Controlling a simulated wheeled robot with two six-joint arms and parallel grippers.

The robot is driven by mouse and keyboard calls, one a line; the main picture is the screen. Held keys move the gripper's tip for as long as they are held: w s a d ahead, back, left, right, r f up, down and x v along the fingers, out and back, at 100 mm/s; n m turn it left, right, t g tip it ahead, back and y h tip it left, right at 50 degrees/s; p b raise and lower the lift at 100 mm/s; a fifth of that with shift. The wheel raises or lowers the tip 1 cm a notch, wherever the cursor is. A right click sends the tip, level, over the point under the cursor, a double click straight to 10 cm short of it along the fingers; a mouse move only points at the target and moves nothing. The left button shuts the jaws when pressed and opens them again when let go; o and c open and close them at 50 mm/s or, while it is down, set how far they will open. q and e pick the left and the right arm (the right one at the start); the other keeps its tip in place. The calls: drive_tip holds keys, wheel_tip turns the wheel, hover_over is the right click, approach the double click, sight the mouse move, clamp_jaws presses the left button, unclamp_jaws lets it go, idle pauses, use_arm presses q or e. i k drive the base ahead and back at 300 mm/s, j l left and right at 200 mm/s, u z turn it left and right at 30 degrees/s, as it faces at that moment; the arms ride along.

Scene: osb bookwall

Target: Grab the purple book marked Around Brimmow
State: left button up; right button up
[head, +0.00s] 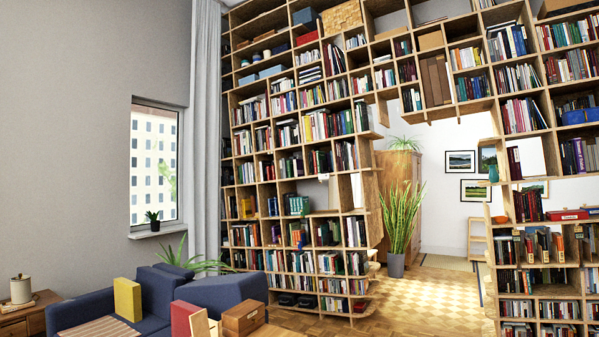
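A tall wooden bookwall (372,217) fills the middle and right of the head view, with many books in its square compartments. Several dark purple-looking spines (574,157) stand upright in a compartment at the right. The titles are too small to read, so I cannot tell which book is marked Around Brimmow. Neither of my grippers is in view.
A wooden box (243,318) is at the bottom. A tall potted plant (398,218) stands by the bookwall's opening. The parquet floor (430,300) there is mostly clear.

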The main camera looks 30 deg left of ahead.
sight(298, 163)
drive_tip(key=i+l+u, duration=0.1)
drive_tip(key=i, duration=3.8)
drive_tip(key=i+j+u, duration=0.25)
drive_tip(key=i+u, duration=0.2)
drive_tip(key=i, duration=0.25)
drive_tip(key=i+u, duration=0.4)
drive_tip(key=i, duration=0.35)
drive_tip(key=i+l+u, duration=0.3)
drive_tip(key=i+u, duration=0.15)
drive_tip(key=i, duration=0.25)
